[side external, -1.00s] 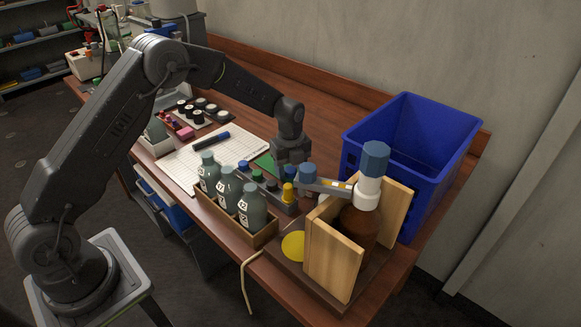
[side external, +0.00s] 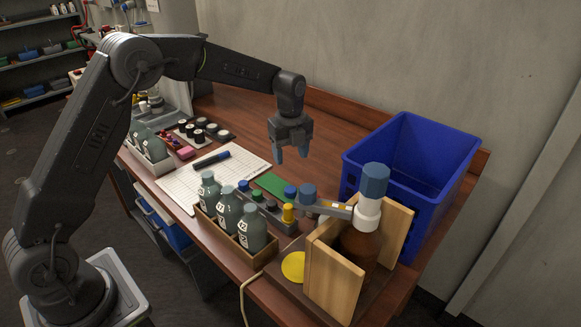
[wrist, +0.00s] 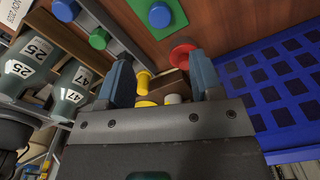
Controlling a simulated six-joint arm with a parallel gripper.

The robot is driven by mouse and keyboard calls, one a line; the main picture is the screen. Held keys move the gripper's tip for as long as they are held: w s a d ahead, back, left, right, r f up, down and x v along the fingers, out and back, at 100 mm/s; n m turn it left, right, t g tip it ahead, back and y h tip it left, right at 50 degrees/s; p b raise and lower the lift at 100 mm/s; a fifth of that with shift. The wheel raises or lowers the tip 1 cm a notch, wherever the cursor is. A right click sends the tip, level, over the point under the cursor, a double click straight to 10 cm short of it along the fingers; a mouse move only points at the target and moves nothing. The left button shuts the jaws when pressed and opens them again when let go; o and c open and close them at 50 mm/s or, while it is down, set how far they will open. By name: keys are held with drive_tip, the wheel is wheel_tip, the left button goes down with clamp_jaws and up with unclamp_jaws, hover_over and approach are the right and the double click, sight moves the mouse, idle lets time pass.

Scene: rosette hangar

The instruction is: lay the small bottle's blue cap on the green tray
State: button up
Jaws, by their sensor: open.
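The green tray (side external: 271,184) lies flat on the bench behind the cap rail. A blue cap (wrist: 160,15) rests on the tray in the wrist view, near the tray's near end. In the side view a blue cap (side external: 291,191) shows at the tray's right end. My gripper (side external: 291,155) is open and empty, raised above the bench behind the tray. Its blue-grey fingers (wrist: 160,80) stand apart in the wrist view, with nothing held between them. I cannot tell which bottle is the small one.
The rail holds blue, green and yellow (side external: 288,212) caps. Grey-green bottles (side external: 228,207) stand in a wooden crate in front. A brown bottle (side external: 359,244) with a blue top and grey side arm stands between wooden boards. A blue crate (side external: 440,195) stands at right.

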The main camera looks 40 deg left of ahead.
drive_tip(key=shift+r, duration=0.55)
drive_tip(key=s+d+r+n+t, duration=0.2)
drive_tip(key=s+r+n+t, duration=0.1)
drive_tip(key=s+r+n, duration=0.8)
drive_tip(key=s+r+n+t, duration=0.1)
drive_tip(key=s+n+t, duration=0.1)
drive_tip(key=s+n, duration=0.9)
drive_tip(key=s, duration=1)
drive_tip(key=shift+d+r+t, duration=0.2)
drive_tip(key=shift+d+t, duration=0.1)
drive_tip(key=shift+d, duration=0.05)
